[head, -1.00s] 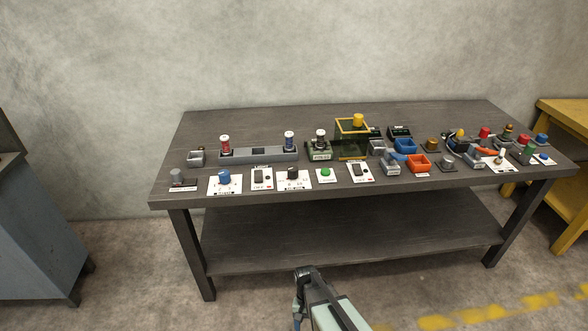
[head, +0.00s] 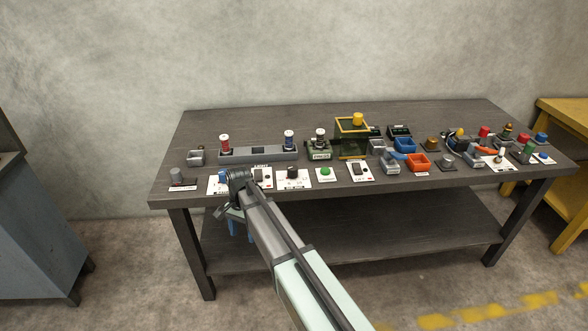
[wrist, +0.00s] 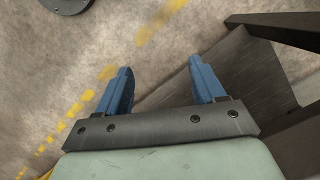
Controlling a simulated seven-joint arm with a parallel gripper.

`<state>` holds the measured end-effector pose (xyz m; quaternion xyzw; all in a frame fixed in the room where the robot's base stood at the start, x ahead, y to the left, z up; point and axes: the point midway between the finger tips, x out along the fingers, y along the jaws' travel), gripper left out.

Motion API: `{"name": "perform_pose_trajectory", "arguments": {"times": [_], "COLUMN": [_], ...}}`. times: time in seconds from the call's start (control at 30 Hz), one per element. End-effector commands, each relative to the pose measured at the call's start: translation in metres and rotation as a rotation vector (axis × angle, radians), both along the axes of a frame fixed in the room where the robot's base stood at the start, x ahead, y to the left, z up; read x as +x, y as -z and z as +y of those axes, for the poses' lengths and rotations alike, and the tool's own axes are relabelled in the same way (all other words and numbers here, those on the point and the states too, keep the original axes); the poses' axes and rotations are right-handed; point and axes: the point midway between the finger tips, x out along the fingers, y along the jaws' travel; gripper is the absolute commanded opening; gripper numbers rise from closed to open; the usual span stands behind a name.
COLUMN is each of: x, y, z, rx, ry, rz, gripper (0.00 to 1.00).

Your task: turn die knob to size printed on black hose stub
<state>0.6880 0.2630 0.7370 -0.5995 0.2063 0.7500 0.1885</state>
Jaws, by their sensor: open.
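A blue knob (head: 223,175) on a white plate sits near the table's front left edge, partly hidden by my arm. A black knob (head: 292,172) stands on another white plate to its right. The frames are too small to tell which knob is the die knob. I cannot make out the black hose stub or its printed size. My gripper (head: 240,227) hangs below and in front of the table edge, under the blue knob's plate. In the wrist view its two blue fingers (wrist: 163,86) are spread apart and empty, over the floor.
The dark table (head: 430,125) carries a grey rail with spools (head: 260,153), a green button (head: 325,172), switch plates (head: 360,172), and blue (head: 405,146) and orange (head: 418,162) bins. The right side is crowded. A lower shelf (head: 400,240) lies under the tabletop.

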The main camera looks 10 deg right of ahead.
Motion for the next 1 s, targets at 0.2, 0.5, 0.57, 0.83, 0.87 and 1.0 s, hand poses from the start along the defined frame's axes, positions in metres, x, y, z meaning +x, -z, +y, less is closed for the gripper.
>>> {"name": "perform_pose_trajectory", "arguments": {"times": [0.2, 0.5, 0.57, 0.83, 0.87, 1.0], "x": [0.026, 0.08, 0.093, 0.157, 0.163, 0.181], "y": [-0.058, -0.125, -0.136, -0.198, -0.204, -0.229], "z": [0.032, 0.005, -0.012, -0.113, -0.125, -0.167], "rx": [0.003, -0.022, -0.032, -0.086, -0.091, -0.112], "ry": [0.061, 0.261, 0.32, 0.632, 0.665, 0.79], "rz": [-0.032, -0.08, -0.091, -0.145, -0.151, -0.172], "gripper": [0.69, 0.69, 0.69, 0.69, 0.69, 0.69]}}
